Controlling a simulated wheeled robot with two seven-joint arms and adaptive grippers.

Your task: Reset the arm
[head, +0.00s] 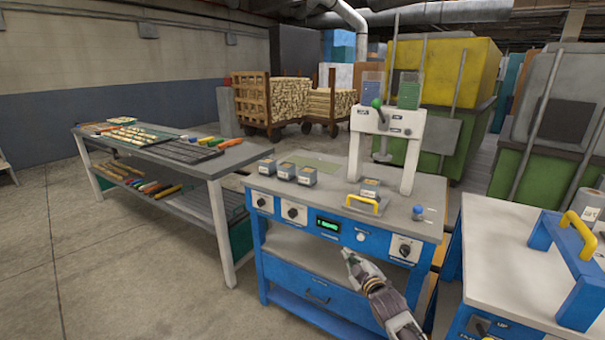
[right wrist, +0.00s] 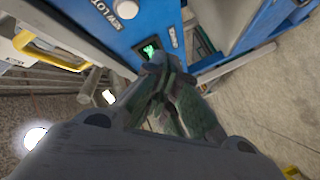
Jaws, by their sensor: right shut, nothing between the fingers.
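My right gripper (head: 347,254) is in front of the blue workbench (head: 310,268), just below its control panel. Its fingers are closed together and empty. In the right wrist view the gripper (right wrist: 158,62) also shows shut, with the blue panel and a green display (right wrist: 149,50) beyond its tips. I cannot tell whether the fingertips touch the panel. My left gripper is not in view.
The bench carries a white press frame (head: 388,122), a yellow handle (head: 363,204) and several small grey boxes (head: 287,170). A grey table (head: 205,167) with coloured pieces stands left. A white-topped blue bench (head: 510,260) stands close right. Open floor lies at front left.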

